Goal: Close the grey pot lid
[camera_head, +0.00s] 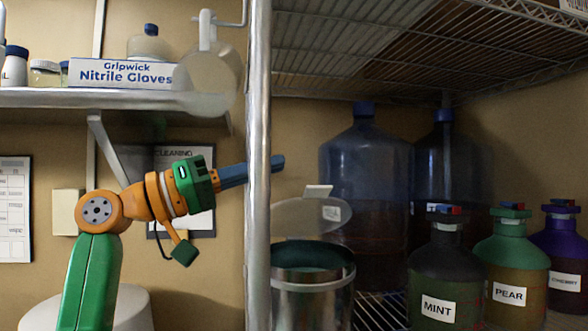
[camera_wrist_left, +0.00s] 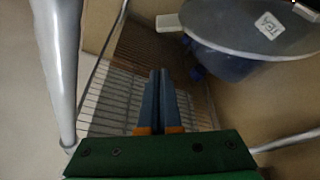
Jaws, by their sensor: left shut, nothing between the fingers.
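The grey metal pot (camera_head: 312,300) stands on the wire shelf at the lower middle of the head view, its mouth open and its inside dark. Its grey lid (camera_head: 295,216) stands raised and tilted behind the rim, with a pale tab (camera_head: 318,191) at its top. The lid (camera_wrist_left: 235,28) also shows in the left wrist view at the upper right, with a white "TEA" label. My left gripper (camera_head: 278,163) is shut and empty, above and a little left of the lid, apart from it. Its blue fingers (camera_wrist_left: 160,75) show in the wrist view. My right gripper is not in view.
Large blue-topped jugs (camera_head: 362,160) stand behind the pot. Labelled bottles, including MINT (camera_head: 437,285) and PEAR (camera_head: 510,270), stand at right. A wire shelf (camera_head: 420,50) hangs above.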

